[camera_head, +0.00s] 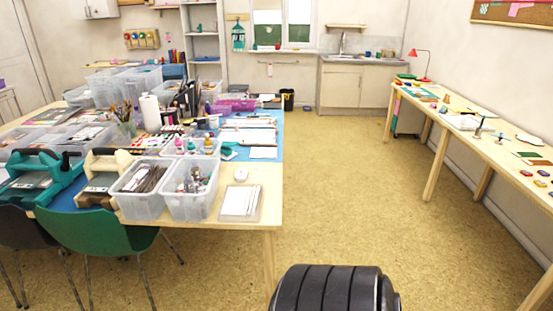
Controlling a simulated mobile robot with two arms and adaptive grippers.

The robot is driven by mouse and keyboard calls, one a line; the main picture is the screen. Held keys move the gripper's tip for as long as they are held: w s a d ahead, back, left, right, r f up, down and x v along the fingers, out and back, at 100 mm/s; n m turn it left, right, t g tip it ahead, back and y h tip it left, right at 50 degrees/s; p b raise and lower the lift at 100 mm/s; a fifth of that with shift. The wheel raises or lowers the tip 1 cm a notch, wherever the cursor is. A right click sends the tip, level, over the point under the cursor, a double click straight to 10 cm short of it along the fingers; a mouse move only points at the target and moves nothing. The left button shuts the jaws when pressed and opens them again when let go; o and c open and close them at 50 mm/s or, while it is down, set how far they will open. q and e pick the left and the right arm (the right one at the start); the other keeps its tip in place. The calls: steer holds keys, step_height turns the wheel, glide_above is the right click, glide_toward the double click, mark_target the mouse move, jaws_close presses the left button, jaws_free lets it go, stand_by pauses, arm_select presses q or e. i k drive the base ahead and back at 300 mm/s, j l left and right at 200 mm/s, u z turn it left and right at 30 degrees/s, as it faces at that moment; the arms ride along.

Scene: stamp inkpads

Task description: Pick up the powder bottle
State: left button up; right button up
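I cannot tell for certain which item is the powder bottle. Several small bottles (192,146) with coloured caps stand in a clear tray on the large wooden table (262,196), behind the front clear bins. They are small and partly hidden by the bins. A white cylinder (150,112) stands farther back on the same table. Neither of my grippers shows in the view. A black ribbed part of my own body shows at the bottom centre.
A long side table (470,132) runs along the right wall. The floor (335,190) between the tables is clear.

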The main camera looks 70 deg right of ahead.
mark_target(195, 171)
steer(key=z, duration=1.7)
steer(key=i+l+u, duration=0.1)
steer(key=i, duration=0.3)
steer(key=l, duration=0.1)
